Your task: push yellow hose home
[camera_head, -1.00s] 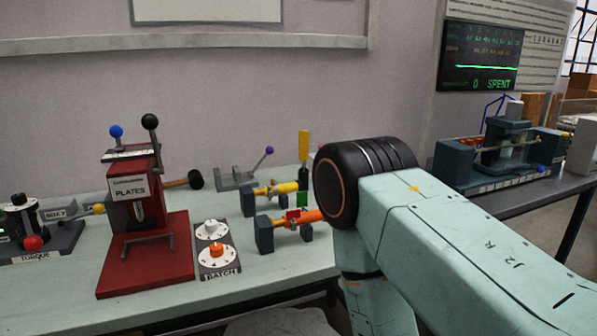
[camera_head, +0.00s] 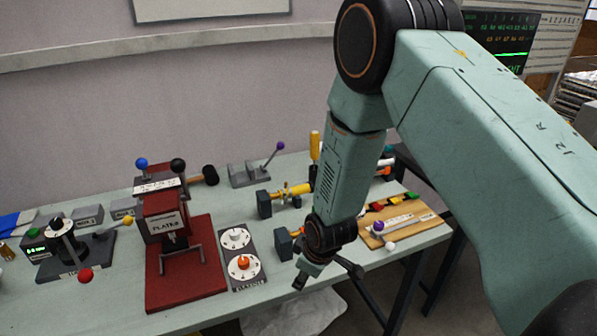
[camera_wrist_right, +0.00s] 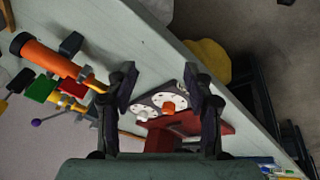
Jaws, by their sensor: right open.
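The yellow hose (camera_head: 297,189) lies on the bench in the head view, lined up with a dark block (camera_head: 264,204) at its left; its right end is hidden behind my right arm. Whether it is fully seated cannot be told. My left gripper is not in view.
An orange hose (camera_wrist_right: 45,58) lies close to the right gripper's left finger in the wrist view. A dial plate (camera_head: 242,252) and a red press (camera_head: 185,270) stand left of the gripper. A wooden board (camera_head: 415,222) with coloured pieces lies to the right. The bench edge drops to the floor.

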